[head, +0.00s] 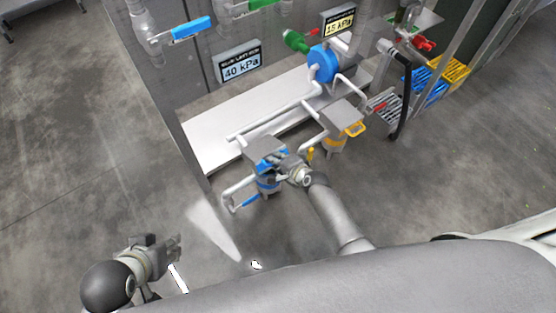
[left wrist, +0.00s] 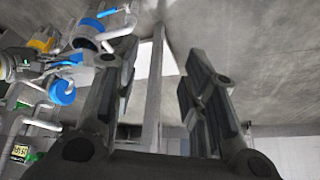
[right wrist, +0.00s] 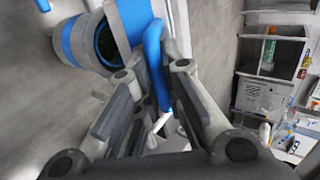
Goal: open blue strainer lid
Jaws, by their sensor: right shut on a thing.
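The blue strainer (head: 268,184) stands below the pipes in the middle of the head view, with a grey top above its blue-banded body. My right gripper (head: 287,163) is at its top, partly covering it. In the right wrist view, the fingers are shut on a curved blue handle (right wrist: 155,62) beside the strainer body (right wrist: 78,42). A dark round opening or window shows in the body there; I cannot tell how far the lid is raised. My left gripper (head: 176,248) is open and empty, well away at the lower left; its spread fingers show in the left wrist view (left wrist: 160,85).
A yellow strainer (head: 334,143) stands right of the blue one. A blue lever (head: 245,202) sits low on the pipe at left. Behind are a white ledge (head: 215,137), a blue round housing (head: 322,64) and a 40 kPa display (head: 241,68). The floor at left is clear.

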